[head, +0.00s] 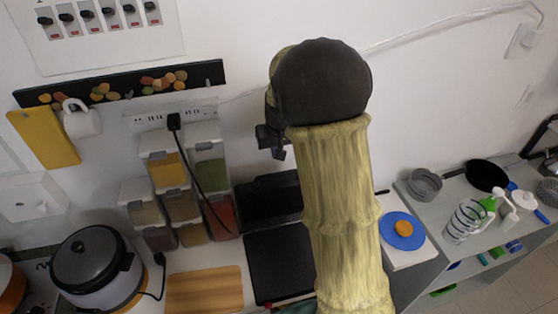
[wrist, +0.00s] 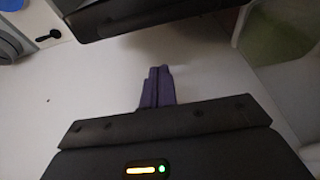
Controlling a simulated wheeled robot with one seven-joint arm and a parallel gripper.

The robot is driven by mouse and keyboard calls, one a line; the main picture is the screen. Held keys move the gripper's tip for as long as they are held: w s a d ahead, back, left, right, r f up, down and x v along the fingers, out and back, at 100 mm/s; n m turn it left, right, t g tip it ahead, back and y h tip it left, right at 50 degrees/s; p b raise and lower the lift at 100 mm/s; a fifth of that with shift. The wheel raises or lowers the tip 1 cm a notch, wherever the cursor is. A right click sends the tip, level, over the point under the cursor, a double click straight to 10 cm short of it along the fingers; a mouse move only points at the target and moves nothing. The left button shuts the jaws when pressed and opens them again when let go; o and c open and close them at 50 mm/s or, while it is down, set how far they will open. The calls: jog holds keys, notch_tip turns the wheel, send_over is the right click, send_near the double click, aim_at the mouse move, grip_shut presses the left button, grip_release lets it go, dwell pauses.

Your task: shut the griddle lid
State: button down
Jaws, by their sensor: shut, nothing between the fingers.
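The black griddle stands on the counter behind my arm in the head view. Its lid (head: 268,200) is raised at the back against the wall side, and its flat base (head: 272,265) lies in front. My arm hides the right part of both. My gripper (head: 279,154) is above the raised lid in the head view, only partly visible beside my wrist. In the wrist view my gripper (wrist: 158,86) shows its purple fingers together, with nothing between them. A black edge, seemingly part of the griddle (wrist: 150,14), is beyond the fingertips, apart from them.
Spice dispensers (head: 183,190) and a hanging power cord (head: 195,170) are left of the griddle. A wooden board (head: 204,290) and a rice cooker (head: 92,268) sit further left. A blue plate (head: 390,243) is right of my arm. The wall is close behind.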

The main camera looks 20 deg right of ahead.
aim_at(279, 178)
jog(key=shift+s+f+p, duration=0.9)
jog(key=shift+s+p, duration=0.15)
jog(key=shift+s, duration=0.1)
jog(key=shift+s+f, duration=0.15)
jog(key=shift+s, duration=0.3)
jog(key=shift+a+f, duration=0.1)
jog(key=shift+a, duration=0.05)
